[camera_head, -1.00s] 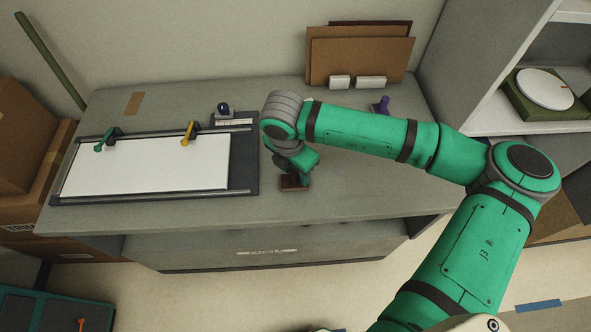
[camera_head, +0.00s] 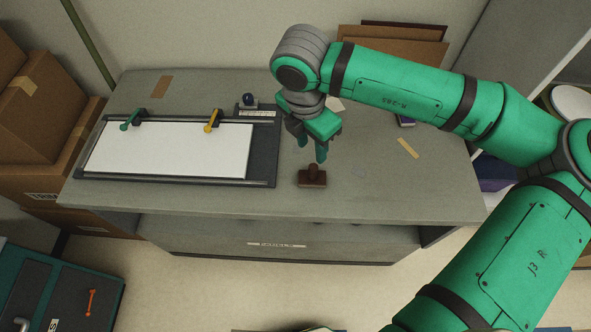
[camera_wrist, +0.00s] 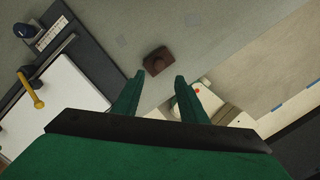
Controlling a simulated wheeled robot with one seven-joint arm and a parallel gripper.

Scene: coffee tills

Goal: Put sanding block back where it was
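The sanding block (camera_head: 312,177), dark brown with a knob on top, rests on the grey bench top near its front edge, right of the white board (camera_head: 170,150). My gripper (camera_head: 312,152) is just above and behind the block, fingers pointing down, open and empty. In the wrist view the block (camera_wrist: 158,61) lies beyond the fingertips of my gripper (camera_wrist: 160,76), with a clear gap between the two fingers. Nothing is held.
The board lies in a dark frame with a green clamp (camera_head: 131,119) and a yellow clamp (camera_head: 212,121). A tan strip (camera_head: 408,148) lies to the right. Brown panels (camera_head: 395,43) stand at the back. Cardboard boxes (camera_head: 45,115) are stacked at the left.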

